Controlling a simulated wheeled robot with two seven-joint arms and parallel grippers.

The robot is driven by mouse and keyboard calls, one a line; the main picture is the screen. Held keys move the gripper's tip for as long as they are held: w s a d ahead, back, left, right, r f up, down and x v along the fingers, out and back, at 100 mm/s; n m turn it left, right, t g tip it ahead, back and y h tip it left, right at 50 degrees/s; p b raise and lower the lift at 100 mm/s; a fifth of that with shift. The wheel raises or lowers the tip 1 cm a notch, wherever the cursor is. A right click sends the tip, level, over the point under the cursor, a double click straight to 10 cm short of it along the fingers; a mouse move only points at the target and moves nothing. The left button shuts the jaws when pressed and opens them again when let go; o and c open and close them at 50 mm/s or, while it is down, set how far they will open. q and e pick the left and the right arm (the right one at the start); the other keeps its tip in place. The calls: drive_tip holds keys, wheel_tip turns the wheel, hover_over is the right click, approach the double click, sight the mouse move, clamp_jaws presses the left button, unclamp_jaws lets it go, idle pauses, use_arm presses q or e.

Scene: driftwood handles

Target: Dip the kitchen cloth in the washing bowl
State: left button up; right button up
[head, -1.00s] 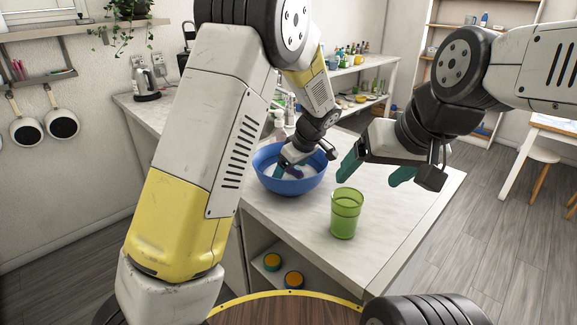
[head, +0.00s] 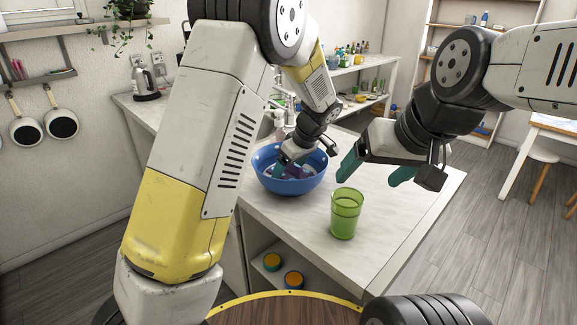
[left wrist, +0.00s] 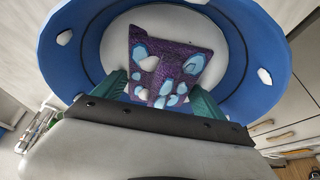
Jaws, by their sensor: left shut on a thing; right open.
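The blue washing bowl (head: 291,186) stands on the counter in the head view. In the left wrist view the bowl (left wrist: 65,50) fills most of the picture, with a pale round area inside. The kitchen cloth (left wrist: 170,65) is dark purple with light blue and whitish patches. In the head view the cloth (head: 297,171) shows as a dark patch inside the bowl. My left gripper (head: 288,167) reaches into the bowl from above, shut on the cloth, its green fingers (left wrist: 160,95) on either side of it. My right gripper (head: 375,172) is open and empty, to the right of the bowl above the counter.
A green cup (head: 346,214) stands on the counter (head: 300,232) to the right of the bowl, below my right gripper. The counter's right part is clear.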

use_arm(q)
wheel_tip(320, 180, up, 12)
drive_tip(key=shift+w+f, duration=0.15)
drive_tip(key=shift+f, duration=0.1)
drive_tip(key=shift+r, duration=0.8)
idle(0.3)
